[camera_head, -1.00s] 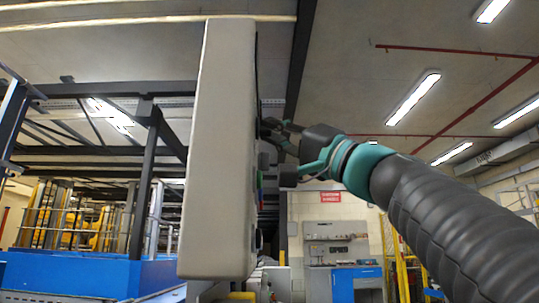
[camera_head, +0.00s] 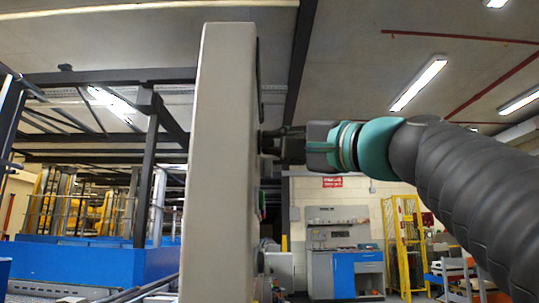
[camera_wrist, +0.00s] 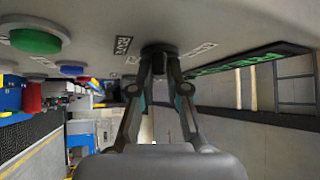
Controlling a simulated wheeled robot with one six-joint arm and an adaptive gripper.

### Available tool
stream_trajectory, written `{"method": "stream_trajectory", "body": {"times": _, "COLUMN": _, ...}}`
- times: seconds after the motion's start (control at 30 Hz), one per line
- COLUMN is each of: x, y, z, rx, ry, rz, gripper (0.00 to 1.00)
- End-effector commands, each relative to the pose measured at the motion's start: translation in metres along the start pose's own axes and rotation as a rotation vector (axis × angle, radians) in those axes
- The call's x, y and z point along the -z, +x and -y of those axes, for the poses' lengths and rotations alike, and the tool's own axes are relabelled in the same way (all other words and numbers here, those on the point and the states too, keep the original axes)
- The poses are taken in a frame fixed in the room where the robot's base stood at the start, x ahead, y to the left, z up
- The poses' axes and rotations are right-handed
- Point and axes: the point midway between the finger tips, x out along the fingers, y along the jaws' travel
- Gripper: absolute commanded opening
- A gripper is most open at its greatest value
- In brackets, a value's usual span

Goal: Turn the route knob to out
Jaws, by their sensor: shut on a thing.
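A pale grey control box (camera_head: 220,160) stands edge-on in the head view, so its face is hidden there. My gripper (camera_head: 270,144) meets that face from the right, roughly level. In the wrist view my gripper (camera_wrist: 159,64) is shut on a dark round knob (camera_wrist: 158,49), one finger on each side.
A green button (camera_wrist: 35,40) and a blue button (camera_wrist: 71,69) sit left of the knob on the same face. A dark display strip with green text (camera_wrist: 245,60) is at the right. A blue workbench (camera_head: 345,270) stands far behind, well clear of my arm.

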Motion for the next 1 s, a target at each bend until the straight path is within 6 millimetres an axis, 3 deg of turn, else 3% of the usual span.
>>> {"method": "stream_trajectory", "body": {"times": 0.5, "x": 0.0019, "y": 0.0014, "z": 0.0055, "rx": -0.274, "ry": 0.274, "rz": -0.001, "gripper": 0.00}}
{"method": "stream_trajectory", "body": {"times": 1.0, "x": 0.0017, "y": 0.0018, "z": 0.0072, "rx": -0.380, "ry": 0.382, "rz": 0.001, "gripper": 0.00}}
